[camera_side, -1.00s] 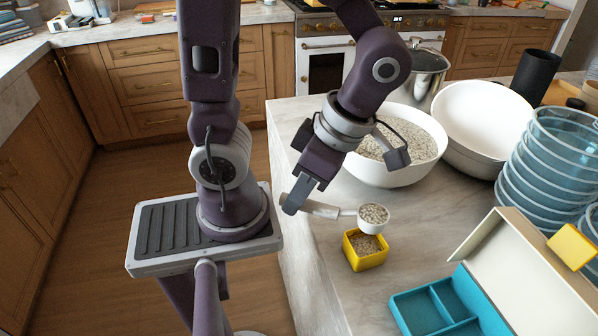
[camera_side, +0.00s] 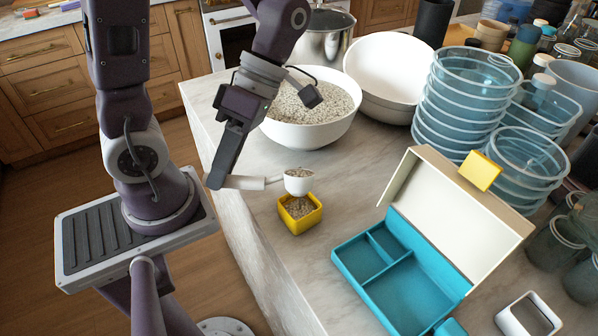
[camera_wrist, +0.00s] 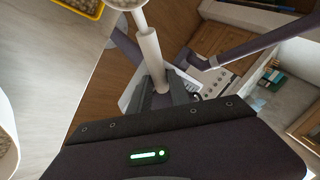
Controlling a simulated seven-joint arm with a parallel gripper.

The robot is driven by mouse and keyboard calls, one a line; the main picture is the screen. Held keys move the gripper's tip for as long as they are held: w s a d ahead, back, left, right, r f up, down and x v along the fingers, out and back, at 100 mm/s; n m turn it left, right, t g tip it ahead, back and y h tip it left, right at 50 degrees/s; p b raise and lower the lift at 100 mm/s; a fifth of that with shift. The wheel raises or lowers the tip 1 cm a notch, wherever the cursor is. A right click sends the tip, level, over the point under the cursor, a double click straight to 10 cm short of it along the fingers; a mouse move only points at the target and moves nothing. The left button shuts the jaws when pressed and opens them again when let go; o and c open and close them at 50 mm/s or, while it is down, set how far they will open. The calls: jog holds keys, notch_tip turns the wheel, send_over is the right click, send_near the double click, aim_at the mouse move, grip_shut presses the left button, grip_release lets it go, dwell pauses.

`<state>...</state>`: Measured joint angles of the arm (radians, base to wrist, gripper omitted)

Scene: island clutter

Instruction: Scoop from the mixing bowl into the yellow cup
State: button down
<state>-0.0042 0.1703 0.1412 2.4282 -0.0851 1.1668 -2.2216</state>
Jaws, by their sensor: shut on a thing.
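A white mixing bowl (camera_side: 310,136) full of speckled pale grains stands at the left part of the counter. My gripper (camera_side: 216,180) is shut on the handle of a white scoop (camera_side: 299,187). The scoop holds grains and hangs just above the yellow cup (camera_side: 301,225), overlapping its back rim in the side view. The small square yellow cup sits on the counter with grains inside. In the wrist view, my gripper (camera_wrist: 160,90) grips the scoop handle (camera_wrist: 151,50); the scoop's bowl and the yellow cup (camera_wrist: 85,6) are cut off by the top edge.
A teal divided tray (camera_side: 350,264) with a cream lid (camera_side: 450,215) lies to the right of the cup. Stacked clear blue containers (camera_side: 455,110), an empty white bowl (camera_side: 385,75) and a steel pot (camera_side: 325,42) stand behind. The counter's left edge is close to my gripper.

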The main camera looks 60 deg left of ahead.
jog(key=shift+g+h, duration=0.3)
jog(key=shift+a+g+h, duration=0.1)
jog(key=shift+g+h, duration=0.3)
jog(key=shift+h, duration=0.1)
jog(key=shift+w+a+f+m+g+h, duration=0.15)
jog(key=shift+m+g+h, duration=0.25)
jog(key=shift+g+h, duration=0.3)
dwell(1.1)
dwell(0.4)
jog(key=shift+h, duration=0.3)
jog(key=shift+f+g, duration=0.1)
jog(key=shift+g, duration=0.2)
jog(key=shift+a+m+h, duration=0.1)
jog(key=shift+m+h, duration=0.2)
